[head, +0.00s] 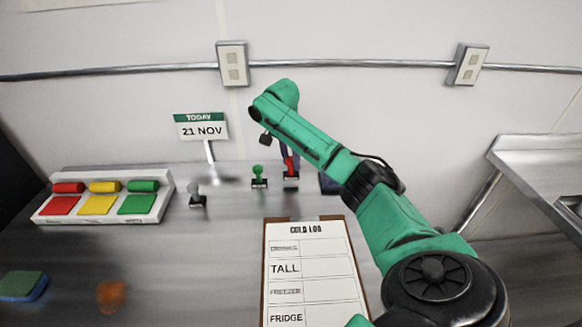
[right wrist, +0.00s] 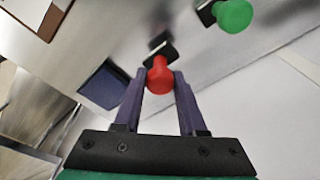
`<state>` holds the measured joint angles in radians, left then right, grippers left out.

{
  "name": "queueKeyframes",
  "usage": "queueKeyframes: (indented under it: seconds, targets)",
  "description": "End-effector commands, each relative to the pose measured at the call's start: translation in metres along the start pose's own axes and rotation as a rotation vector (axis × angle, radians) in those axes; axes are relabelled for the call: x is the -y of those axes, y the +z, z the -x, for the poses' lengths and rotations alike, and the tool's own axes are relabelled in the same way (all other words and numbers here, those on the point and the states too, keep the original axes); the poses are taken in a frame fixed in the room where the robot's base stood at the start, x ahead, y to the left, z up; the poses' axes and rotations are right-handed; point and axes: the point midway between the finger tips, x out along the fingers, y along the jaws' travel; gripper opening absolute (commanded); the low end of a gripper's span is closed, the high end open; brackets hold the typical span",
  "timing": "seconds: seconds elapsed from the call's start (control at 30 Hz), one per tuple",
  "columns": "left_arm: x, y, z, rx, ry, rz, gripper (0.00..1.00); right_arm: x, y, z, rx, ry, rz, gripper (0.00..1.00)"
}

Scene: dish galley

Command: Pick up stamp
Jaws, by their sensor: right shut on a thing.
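A red-handled stamp (head: 291,168) with a dark base is upright at the back of the steel counter. My right gripper (head: 289,157) reaches down over it and is shut on its red knob. The right wrist view shows the red knob (right wrist: 159,78) between the purple fingers, with the dark base beyond. I cannot tell whether the base touches the counter. A green-handled stamp (head: 258,175) stands just left of it and also shows in the right wrist view (right wrist: 234,15). A grey-handled stamp (head: 197,197) stands further left. My left gripper is not in view.
A dark blue pad (head: 329,184) lies right of the red stamp, partly hidden by my arm. A clipboard (head: 309,262) lies in front. A date sign (head: 201,128) and a tray of colored pads (head: 104,201) are left. A sponge (head: 22,286) and an orange item (head: 111,296) lie front left.

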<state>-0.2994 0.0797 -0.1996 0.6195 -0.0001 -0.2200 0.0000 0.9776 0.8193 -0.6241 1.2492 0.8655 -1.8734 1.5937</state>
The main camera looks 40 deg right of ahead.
Motion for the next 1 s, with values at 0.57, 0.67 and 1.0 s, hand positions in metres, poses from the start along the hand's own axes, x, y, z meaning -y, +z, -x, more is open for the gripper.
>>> queueKeyframes:
  seconds: [0.57,0.67,1.0]
  targets:
    - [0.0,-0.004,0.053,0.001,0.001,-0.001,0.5,0.0,-0.024,0.154,-0.002,-0.002,-0.003,0.0]
    - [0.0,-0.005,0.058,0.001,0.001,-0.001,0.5,0.0,-0.025,0.166,-0.002,-0.001,-0.002,0.0]
    - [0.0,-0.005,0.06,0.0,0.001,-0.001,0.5,0.0,-0.026,0.172,-0.001,0.0,-0.001,0.0]
